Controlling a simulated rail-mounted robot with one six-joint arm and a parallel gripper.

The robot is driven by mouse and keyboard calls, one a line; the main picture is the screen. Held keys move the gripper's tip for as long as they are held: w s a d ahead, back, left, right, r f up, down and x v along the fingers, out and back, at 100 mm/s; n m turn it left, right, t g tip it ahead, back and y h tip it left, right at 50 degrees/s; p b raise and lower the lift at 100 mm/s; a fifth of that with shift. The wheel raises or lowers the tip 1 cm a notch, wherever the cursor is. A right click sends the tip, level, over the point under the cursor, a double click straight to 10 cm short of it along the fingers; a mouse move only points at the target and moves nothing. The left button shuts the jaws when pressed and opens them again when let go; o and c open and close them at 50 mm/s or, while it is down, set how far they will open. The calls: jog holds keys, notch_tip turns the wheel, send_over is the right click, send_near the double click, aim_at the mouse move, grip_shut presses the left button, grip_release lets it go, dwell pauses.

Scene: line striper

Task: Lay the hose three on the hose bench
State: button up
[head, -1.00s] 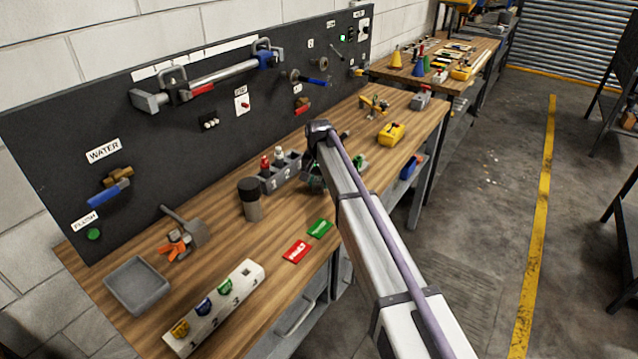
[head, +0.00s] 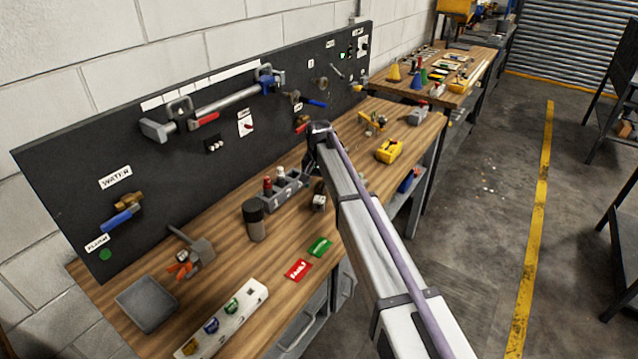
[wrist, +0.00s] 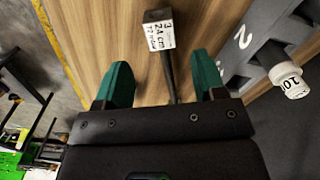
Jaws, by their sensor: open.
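Hose three, a dark thin piece with a dark end block and a white label reading 3 and 24 cm (wrist: 160,36), lies over the wood in the wrist view. My gripper (wrist: 161,70) has its two teal fingers spread, with the dark stem running between them; I see no finger touching it. In the head view, my gripper is mostly hidden by my arm. A small dark piece with a pale face (head: 319,198) beside the arm may be the same hose. The wooden bench top (head: 222,277) runs below the black panel; I cannot tell which surface is the hose bench.
A grey numbered holder (head: 285,192) with bottles stands close by, also in the wrist view (wrist: 236,62). A dark cylinder (head: 254,220), red card (head: 298,270), green card (head: 319,247), white numbered block (head: 240,308) and grey tray (head: 147,303) stand left. A yellow box (head: 389,150) is right.

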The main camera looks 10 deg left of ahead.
notch_tip(320, 180, up, 5)
jog(key=p, duration=0.3)
